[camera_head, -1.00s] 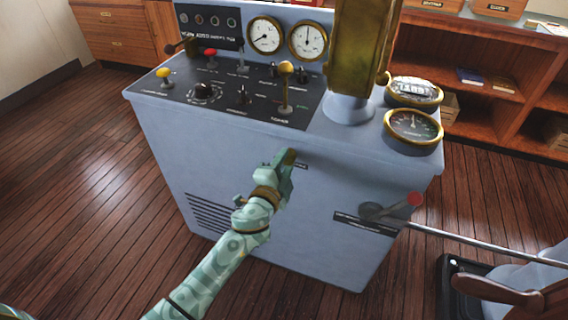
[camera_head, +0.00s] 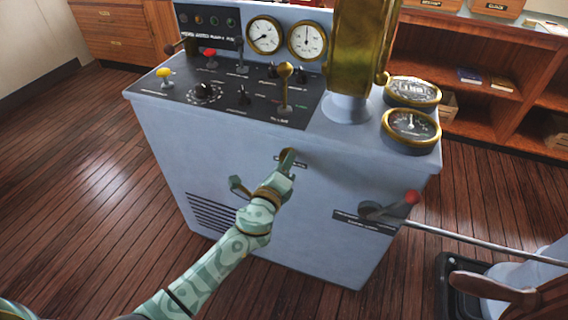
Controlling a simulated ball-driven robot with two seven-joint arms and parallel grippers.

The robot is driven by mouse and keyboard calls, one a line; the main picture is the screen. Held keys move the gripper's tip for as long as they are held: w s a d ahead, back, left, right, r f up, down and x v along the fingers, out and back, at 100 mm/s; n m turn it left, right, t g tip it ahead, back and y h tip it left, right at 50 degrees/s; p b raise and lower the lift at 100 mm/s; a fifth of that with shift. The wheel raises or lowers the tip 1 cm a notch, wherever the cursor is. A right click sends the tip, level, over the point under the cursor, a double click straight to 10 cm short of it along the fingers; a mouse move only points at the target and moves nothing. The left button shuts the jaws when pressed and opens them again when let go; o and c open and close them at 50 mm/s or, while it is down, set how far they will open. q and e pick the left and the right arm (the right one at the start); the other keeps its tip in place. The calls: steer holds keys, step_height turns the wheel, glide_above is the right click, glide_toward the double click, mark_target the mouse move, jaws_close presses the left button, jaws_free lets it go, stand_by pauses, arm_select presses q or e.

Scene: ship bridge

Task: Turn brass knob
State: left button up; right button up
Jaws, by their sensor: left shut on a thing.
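A small brass knob (camera_head: 288,154) sits on the front face of the blue-grey console (camera_head: 330,180), below the top edge and beside a small dark label. My left gripper (camera_head: 285,163) reaches up from the lower left and is shut on this knob. The fingers hide most of the knob, so how far it is turned cannot be told. My right gripper is not in view.
The console top carries a brass-topped lever (camera_head: 286,72), a thick brass column (camera_head: 356,45) and several gauges. A red-ended lever (camera_head: 408,199) sticks out of the front at right, near a long metal rod (camera_head: 470,243). Wooden floor is clear at left.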

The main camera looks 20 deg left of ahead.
arm_select(q)
steer(key=shift+f+m, duration=0.2)
steer(key=shift+m, duration=0.4)
steer(key=o, duration=1)
steer(key=shift+r, duration=0.1)
steer(key=shift+s, duration=0.1)
steer(key=s, duration=1.6)
steer(key=shift+r, duration=0.15)
steer(key=shift+s+a, duration=0.1)
